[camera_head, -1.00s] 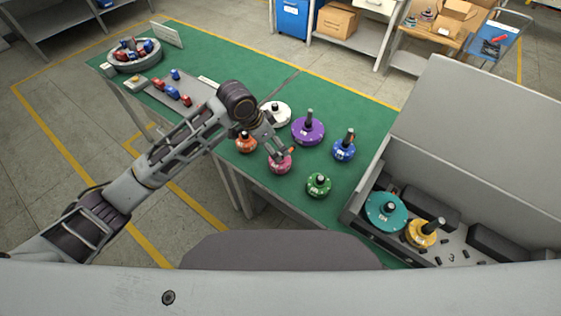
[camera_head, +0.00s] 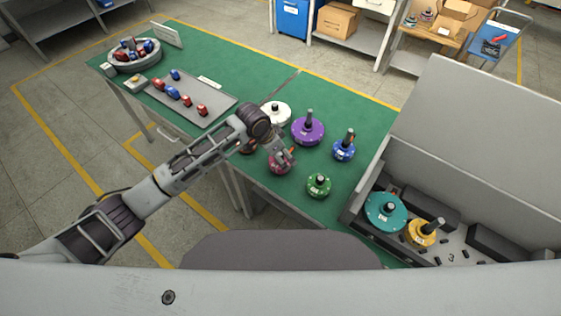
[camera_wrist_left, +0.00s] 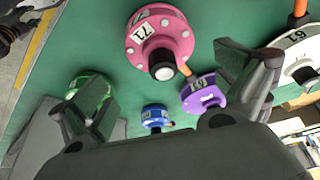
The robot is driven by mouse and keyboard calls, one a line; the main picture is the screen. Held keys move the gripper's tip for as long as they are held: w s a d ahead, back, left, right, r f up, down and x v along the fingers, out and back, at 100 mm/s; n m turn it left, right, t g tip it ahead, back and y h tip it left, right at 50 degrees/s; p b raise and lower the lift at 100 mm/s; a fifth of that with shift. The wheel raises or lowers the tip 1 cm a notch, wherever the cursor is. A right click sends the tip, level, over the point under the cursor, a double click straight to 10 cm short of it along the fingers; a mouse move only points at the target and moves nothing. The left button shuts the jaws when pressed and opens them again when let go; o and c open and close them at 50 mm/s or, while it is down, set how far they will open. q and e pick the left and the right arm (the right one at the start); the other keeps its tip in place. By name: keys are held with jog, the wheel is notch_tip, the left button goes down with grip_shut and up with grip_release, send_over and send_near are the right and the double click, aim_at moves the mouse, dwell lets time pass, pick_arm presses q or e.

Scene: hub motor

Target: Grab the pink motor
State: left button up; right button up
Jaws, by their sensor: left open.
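The pink motor (camera_head: 279,167) stands on the green table in the head view, partly covered by my left gripper (camera_head: 284,155). In the left wrist view the pink motor (camera_wrist_left: 160,38) shows its round flange and dark shaft, in front of and between the two spread fingers of my left gripper (camera_wrist_left: 165,95). The fingers are apart and nothing is between them. Whether they touch the motor cannot be told in the head view. My right gripper is not in view.
Close by stand the purple motor (camera_head: 308,131), white motor (camera_head: 277,113), blue motor (camera_head: 344,150) and green motor (camera_head: 318,186). An orange motor (camera_head: 248,147) is mostly hidden by my arm. A grey case (camera_head: 352,212) at right holds teal and yellow motors.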

aim_at(284, 157)
pick_arm(q)
jog(key=shift+f, duration=0.1)
dwell(0.3)
jog(key=shift+a+x, duration=0.2)
jog(key=shift+x, duration=1.35)
jog(key=shift+p+x, duration=0.3)
jog(key=shift+x, duration=0.85)
jog(key=shift+w+a, duration=0.1)
jog(key=shift+w, duration=0.05)
jog(key=c, duration=1.7)
jog(key=shift+w+r, duration=0.1)
jog(key=shift+r, duration=0.25)
jog(key=shift+r+b, duration=0.3)
jog(key=shift+r, duration=4.55)
